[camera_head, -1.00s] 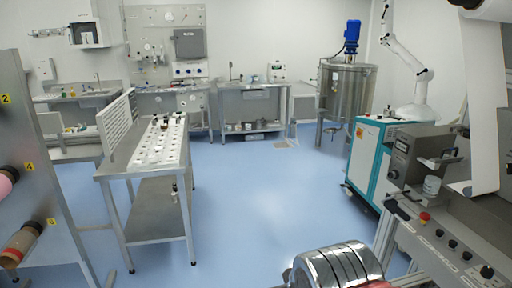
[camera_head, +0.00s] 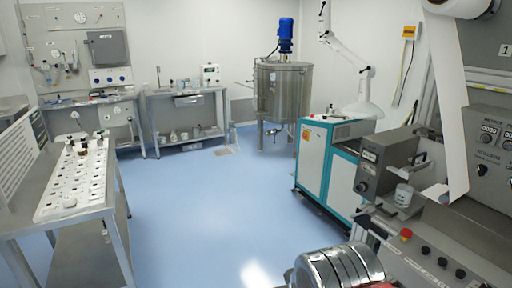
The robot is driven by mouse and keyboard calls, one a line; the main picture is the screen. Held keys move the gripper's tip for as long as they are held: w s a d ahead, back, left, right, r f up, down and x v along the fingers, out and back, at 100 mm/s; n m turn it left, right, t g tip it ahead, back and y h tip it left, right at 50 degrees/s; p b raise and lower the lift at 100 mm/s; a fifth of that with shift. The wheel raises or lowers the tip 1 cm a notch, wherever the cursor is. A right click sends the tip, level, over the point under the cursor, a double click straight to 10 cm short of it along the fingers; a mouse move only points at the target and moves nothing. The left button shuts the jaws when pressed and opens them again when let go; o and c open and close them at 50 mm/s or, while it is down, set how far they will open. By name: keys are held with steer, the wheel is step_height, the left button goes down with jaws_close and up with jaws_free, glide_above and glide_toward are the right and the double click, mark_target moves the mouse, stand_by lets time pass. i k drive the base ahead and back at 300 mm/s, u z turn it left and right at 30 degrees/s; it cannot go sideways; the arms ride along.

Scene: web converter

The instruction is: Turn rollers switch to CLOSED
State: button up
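A grey control panel (camera_head: 489,135) stands at the right edge. One knob (camera_head: 482,170) sits under a label that may read ROLLERS; the lettering and the knob's setting are too small to tell. A sloped console (camera_head: 425,258) at lower right has a red button (camera_head: 406,235) and a row of dark knobs. My gripper does not show. A shiny ribbed metal part of my own arm shows at the bottom middle.
A white web strip (camera_head: 451,110) hangs in front of the panel's left side. A grey box with a dial (camera_head: 375,168) and a teal-and-white cabinet (camera_head: 325,165) stand left of the console. A steel tank (camera_head: 282,90) is behind. Blue floor (camera_head: 215,200) is clear in the middle.

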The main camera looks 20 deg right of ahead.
mark_target(482, 169)
steer(key=z, duration=0.35)
steer(key=i, duration=0.6)
steer(key=z, duration=0.75)
steer(key=i, duration=0.55)
steer(key=z, duration=0.3)
